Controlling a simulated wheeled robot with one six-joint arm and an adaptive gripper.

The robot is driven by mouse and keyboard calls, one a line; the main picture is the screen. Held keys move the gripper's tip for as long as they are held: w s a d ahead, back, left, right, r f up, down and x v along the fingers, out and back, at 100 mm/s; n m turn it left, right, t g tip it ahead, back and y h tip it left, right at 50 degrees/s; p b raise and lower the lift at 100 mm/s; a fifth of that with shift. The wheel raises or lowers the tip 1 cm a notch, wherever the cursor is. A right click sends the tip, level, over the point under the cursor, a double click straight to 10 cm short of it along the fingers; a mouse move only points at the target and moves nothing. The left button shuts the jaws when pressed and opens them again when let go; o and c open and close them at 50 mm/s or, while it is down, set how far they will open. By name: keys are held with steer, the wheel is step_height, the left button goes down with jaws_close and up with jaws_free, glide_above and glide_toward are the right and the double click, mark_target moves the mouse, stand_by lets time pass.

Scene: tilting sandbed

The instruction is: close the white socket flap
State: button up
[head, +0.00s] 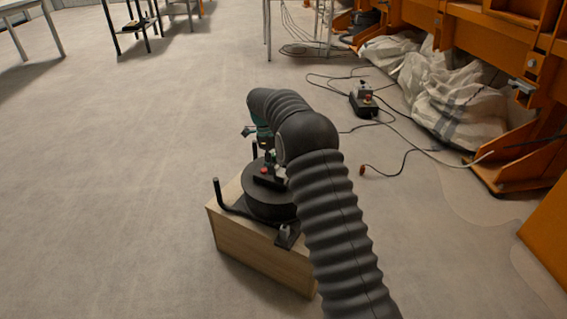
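I cannot make out a white socket flap in the head view. A small dark box with a grey top and a red part (364,99) stands on the floor at the upper right, with cables around it; it is too small to show a flap. My dark ribbed arm (335,220) rises from the bottom edge and bends left at the middle. A teal and dark part shows below the bend, at the arm's end (263,133). My gripper's fingers are not clear there, so I cannot tell if they are open or shut.
Loose cables (400,165) lie on the floor right of the arm. White sacks (455,100) lie under an orange steel frame (540,80) along the right. Tables stand at the back. The floor (110,180) on the left is clear.

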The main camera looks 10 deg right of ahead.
steer(key=shift+a+r, duration=0.1)
steer(key=shift+r, duration=0.1)
steer(key=v, duration=1.1)
steer(key=shift+r, duration=0.35)
steer(key=shift+w, duration=0.1)
steer(key=shift+n, duration=0.3)
